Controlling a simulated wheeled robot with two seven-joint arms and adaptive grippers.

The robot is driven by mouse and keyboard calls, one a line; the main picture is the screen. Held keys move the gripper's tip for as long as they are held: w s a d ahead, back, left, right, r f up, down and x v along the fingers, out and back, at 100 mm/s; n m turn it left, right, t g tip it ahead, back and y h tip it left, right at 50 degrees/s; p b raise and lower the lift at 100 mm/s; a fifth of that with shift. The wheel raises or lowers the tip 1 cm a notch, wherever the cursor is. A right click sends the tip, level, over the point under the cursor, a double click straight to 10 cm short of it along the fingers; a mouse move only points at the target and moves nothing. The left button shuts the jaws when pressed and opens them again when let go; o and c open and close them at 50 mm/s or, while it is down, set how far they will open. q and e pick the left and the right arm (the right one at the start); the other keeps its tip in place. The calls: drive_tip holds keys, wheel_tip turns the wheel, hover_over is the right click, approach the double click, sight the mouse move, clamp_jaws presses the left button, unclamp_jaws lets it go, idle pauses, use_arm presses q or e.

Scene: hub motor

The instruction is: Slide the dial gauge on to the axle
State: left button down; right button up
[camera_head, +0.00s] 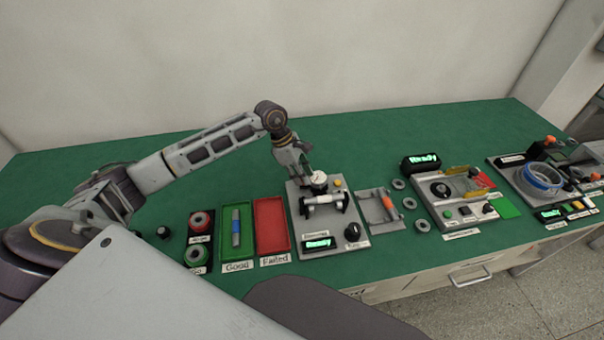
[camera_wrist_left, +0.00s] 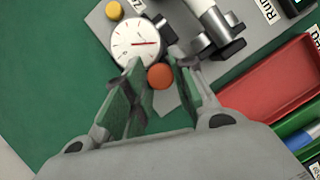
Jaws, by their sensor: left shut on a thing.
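The dial gauge (camera_head: 319,178) has a round white face with a red needle, seen large in the left wrist view (camera_wrist_left: 135,42). It stands at the back of the grey run-out station (camera_head: 309,251). The axle (camera_head: 325,199) is a pale cylinder lying across dark supports just in front of the gauge; part of it shows in the left wrist view (camera_wrist_left: 199,7). My left gripper (camera_head: 305,178) is shut on the gauge, with an orange knob (camera_wrist_left: 160,77) between its fingertips. Whether the gauge tip touches the axle is hidden. My right gripper is out of view.
A red tray (camera_head: 272,228) and a green tray (camera_head: 225,250) holding a blue-grey part stand left of the station. A grey holder (camera_head: 377,208) and several rings lie to its right. More stations stand farther right. The green table behind is clear.

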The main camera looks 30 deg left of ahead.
use_arm(q)
drive_tip(key=shift+s+d+f, duration=0.1)
drive_tip(key=shift+s+d, duration=0.85)
drive_tip(key=shift+s, duration=0.25)
drive_tip(key=c, duration=1.2)
unclamp_jaws()
drive_tip(key=shift+s, duration=0.1)
drive_tip(key=v, duration=1.2)
drive_tip(key=shift+d, duration=0.1)
